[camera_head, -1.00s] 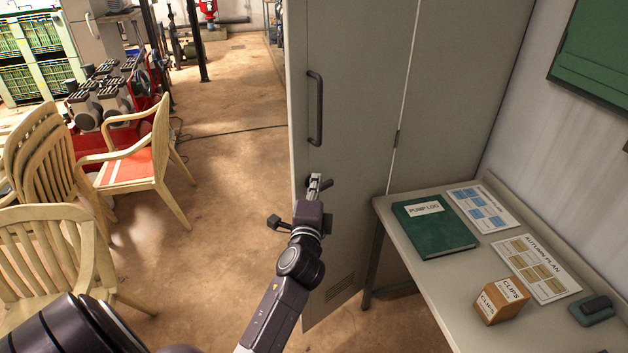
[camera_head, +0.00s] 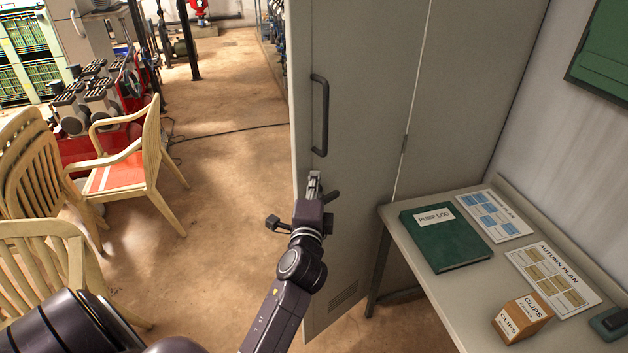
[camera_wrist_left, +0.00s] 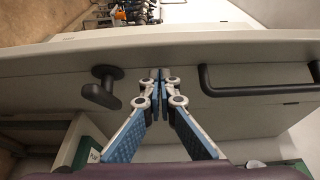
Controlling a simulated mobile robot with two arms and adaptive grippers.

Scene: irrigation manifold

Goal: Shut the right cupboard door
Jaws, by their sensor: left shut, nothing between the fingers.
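The grey cupboard door (camera_head: 358,60) stands in the middle of the head view, with a dark bar handle (camera_head: 322,115) and a dark turn knob (camera_head: 331,195) below it. A seam with a hinge separates it from a grey panel to its right. The door appears to stand open. My left gripper (camera_head: 314,178) is shut and empty beside the knob, near the door's free left edge. In the left wrist view the closed fingertips (camera_wrist_left: 160,78) are at the door's edge, between the knob (camera_wrist_left: 101,88) and the handle (camera_wrist_left: 262,80); contact cannot be told. My right gripper is out of view.
A desk (camera_head: 412,256) at right holds a green pump log (camera_head: 446,240), plan sheets and a clips box (camera_head: 522,318). Wooden chairs (camera_head: 140,160) and red equipment stand at left. Open floor (camera_head: 225,190) lies between the chairs and door; a cable crosses it.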

